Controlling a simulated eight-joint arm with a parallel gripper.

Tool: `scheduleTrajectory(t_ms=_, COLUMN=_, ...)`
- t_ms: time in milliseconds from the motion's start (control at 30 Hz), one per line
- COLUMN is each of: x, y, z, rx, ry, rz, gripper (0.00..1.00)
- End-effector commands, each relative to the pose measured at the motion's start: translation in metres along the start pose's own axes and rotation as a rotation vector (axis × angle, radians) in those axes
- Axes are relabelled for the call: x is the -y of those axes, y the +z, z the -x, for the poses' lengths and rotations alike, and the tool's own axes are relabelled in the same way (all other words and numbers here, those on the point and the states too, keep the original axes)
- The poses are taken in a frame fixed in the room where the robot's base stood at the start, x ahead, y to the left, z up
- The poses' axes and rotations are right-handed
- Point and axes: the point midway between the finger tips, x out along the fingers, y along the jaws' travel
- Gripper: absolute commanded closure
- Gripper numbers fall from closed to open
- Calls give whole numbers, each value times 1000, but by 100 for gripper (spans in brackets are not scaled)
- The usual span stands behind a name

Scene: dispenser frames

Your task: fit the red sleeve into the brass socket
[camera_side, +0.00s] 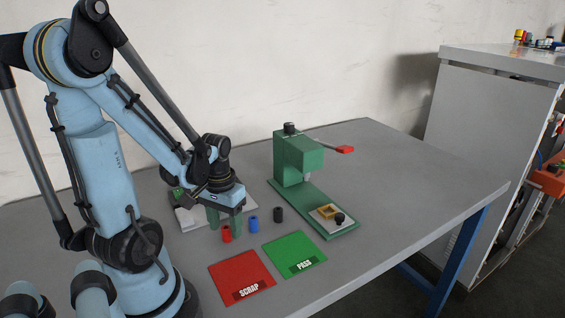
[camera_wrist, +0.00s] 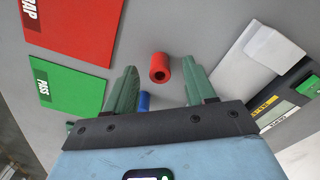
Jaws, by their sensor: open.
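The red sleeve (camera_side: 227,234) stands upright on the grey table, just at my gripper. In the wrist view the hollow red sleeve (camera_wrist: 158,68) shows between the tips of my two green fingers, with a gap on each side. My gripper (camera_side: 225,226) is open and empty, pointing down at the sleeve; it also shows in the wrist view (camera_wrist: 161,70). A square brass-coloured piece (camera_side: 326,212), which looks like the socket, sits on a pale plate on the green press's base. Its opening is too small to make out. The socket is not in the wrist view.
A blue sleeve (camera_side: 253,224) and a black sleeve (camera_side: 278,214) stand to the right of the red one. The green press (camera_side: 297,160) has a red-tipped lever. A red SCRAP mat (camera_side: 236,275) and green PASS mat (camera_side: 294,250) lie in front. The table's right side is clear.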

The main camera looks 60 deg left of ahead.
Motion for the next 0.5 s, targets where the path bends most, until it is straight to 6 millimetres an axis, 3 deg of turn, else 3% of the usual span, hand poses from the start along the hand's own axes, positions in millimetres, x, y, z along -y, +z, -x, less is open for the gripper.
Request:
scheduleTrajectory(t_ms=67, x=0, y=0, z=0, rx=0, ry=0, rz=0, gripper=45)
scheduleTrajectory(t_ms=433, x=0, y=0, z=0, rx=0, ry=0, rz=0, gripper=100)
scheduleTrajectory(t_ms=500, x=0, y=0, z=0, rx=0, ry=0, rz=0, gripper=100)
